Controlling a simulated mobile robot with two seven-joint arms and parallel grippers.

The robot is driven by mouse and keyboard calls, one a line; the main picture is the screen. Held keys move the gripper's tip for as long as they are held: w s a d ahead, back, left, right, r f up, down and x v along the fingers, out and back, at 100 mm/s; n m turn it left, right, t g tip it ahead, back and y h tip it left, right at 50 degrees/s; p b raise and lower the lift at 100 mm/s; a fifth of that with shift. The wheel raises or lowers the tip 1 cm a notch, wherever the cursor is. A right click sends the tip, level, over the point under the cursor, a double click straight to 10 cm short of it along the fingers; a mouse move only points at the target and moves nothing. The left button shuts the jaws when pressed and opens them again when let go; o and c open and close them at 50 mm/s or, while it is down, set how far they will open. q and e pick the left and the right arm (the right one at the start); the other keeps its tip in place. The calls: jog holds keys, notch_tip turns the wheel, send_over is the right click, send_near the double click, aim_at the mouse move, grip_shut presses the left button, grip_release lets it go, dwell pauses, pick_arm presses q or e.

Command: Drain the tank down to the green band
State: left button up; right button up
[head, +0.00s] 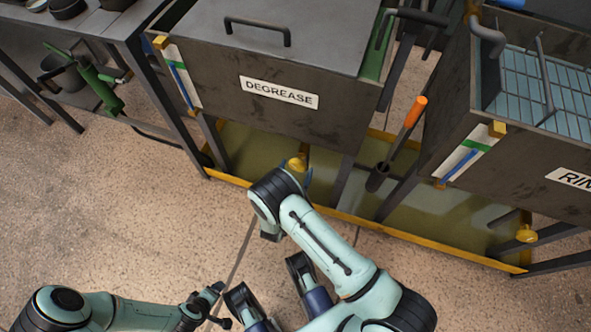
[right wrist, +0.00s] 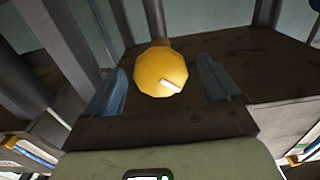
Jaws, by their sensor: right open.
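The DEGREASE tank (head: 240,115) is a dark metal box with a handled lid. The gauge (head: 178,76) at its left corner is a white strip with a green band and a blue column. The blue top lies close to the green band; its exact level is too small to tell. A yellow valve knob (head: 297,162) sits under this tank. My right gripper (head: 301,172) is at the knob, partly hidden by its own wrist. In the right wrist view, the white-marked knob (right wrist: 161,73) lies between its open fingers. My left gripper (head: 222,305) is low, its fingertips apart and empty.
The rinse tank (head: 480,110) stands at right with its own gauge (head: 463,162) and yellow knob (head: 526,234). An orange-handled tool (head: 416,112) stands in a holder between the tanks. A yellow-edged tray (head: 345,215) lies below. Floor at left is clear.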

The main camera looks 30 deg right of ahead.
jog(key=shift+w+d, duration=0.15)
jog(key=shift+d, duration=0.05)
pick_arm(q)
jog(key=shift+s+f, duration=0.1)
pick_arm(e)
jog(key=c, duration=1)
jog(key=shift+m, duration=0.3)
jog(key=m+p, duration=0.1)
jog(key=m, duration=0.4)
jog(key=shift+a, duration=0.1)
pick_arm(q)
jog(key=shift+w+d+r, duration=0.2)
jog(key=shift+r, duration=0.35)
jog(key=shift+w+d+r, duration=0.15)
jog(key=shift+w+r, duration=0.05)
jog(key=shift+r, duration=0.35)
pick_arm(e)
jog(key=shift+m, duration=1.7)
